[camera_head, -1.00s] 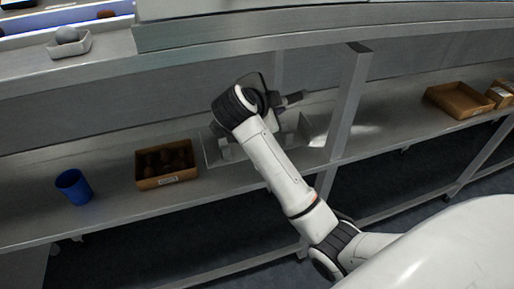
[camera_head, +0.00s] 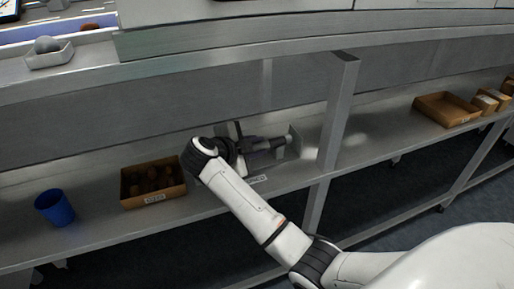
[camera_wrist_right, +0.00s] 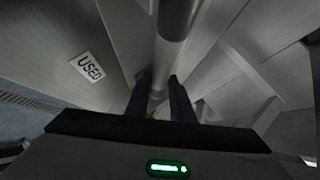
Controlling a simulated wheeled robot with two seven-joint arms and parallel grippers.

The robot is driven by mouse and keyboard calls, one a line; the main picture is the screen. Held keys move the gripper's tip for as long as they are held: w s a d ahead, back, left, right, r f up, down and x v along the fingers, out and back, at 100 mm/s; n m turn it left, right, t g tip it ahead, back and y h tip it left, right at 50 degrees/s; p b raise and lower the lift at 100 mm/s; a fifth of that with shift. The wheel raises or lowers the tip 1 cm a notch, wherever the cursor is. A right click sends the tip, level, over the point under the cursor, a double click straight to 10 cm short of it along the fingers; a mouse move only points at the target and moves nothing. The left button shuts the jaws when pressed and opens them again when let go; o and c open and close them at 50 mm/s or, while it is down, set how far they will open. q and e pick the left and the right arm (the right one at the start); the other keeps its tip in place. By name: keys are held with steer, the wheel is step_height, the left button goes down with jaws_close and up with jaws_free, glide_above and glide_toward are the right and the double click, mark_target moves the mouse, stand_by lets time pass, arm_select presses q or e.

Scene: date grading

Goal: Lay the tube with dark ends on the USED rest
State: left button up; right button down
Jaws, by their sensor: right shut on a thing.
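My right gripper (camera_head: 264,147) is low over the lower shelf, shut on the tube. In the right wrist view the tube (camera_wrist_right: 169,52) runs up between the two dark fingers (camera_wrist_right: 160,98), with a dark section at the top and a pale grey part below. The USED label (camera_wrist_right: 91,66) is to the left of the tube there, and shows in the head view as a small white tag (camera_head: 257,180). The rest (camera_head: 296,140) is partly hidden by my gripper and arm. I cannot tell whether the tube touches it. My left gripper is out of view.
A brown box of dates (camera_head: 153,199) and a blue cup (camera_head: 54,208) stand left on the lower shelf (camera_head: 100,222). A metal post (camera_head: 338,115) rises close to the right of the rest. Cardboard boxes (camera_head: 447,109) lie farther right. The upper bench edge (camera_head: 200,75) overhangs.

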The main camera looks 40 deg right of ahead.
steer(key=shift+f, duration=0.15)
steer(key=c, duration=1.5)
jaws_free()
steer(key=shift+c, duration=0.2)
steer(key=v, duration=1.2)
